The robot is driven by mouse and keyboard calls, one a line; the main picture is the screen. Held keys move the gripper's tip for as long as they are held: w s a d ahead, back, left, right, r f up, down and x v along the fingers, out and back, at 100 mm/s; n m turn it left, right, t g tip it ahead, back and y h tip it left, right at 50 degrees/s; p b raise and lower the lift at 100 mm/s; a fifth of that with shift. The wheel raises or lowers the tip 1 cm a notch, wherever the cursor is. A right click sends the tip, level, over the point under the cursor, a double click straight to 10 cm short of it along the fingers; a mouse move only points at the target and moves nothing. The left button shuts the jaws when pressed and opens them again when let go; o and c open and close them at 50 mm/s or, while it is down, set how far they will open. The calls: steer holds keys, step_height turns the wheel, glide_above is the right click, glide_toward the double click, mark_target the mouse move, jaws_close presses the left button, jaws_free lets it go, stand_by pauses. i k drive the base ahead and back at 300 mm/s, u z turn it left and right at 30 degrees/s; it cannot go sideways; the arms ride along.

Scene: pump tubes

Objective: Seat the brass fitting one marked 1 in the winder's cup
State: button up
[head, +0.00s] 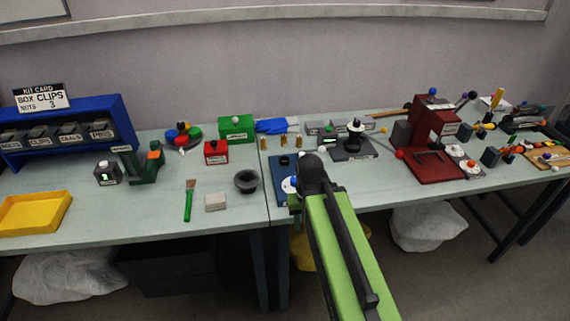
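Several small brass fittings (282,142) stand in a row at the back of the table, right of the seam; their number marks are too small to read. A dark-based device with an upright post (352,148) stands to their right. I cannot tell which device is the winder, and no cup is clearly visible. My gripper (297,198) is over the right side of the blue base, nearer than the fittings and apart from them. The arm hides its fingers and part of the base.
A red machine (433,130) stands right, with a red-knobbed lever reaching left. A dark bowl (247,182), grey block (215,202) and green-handled brush (189,200) lie left of the seam. A yellow tray (35,226) is far left. The left table's front middle has bare room.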

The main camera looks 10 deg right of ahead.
mark_target(284, 160)
steer(key=u, duration=0.15)
steer(key=k, duration=0.1)
steer(key=u, duration=3.05)
steer(key=k, duration=1.45)
steer(key=z, duration=1.5)
steer(key=i, duration=1.05)
steer(key=u, duration=0.15)
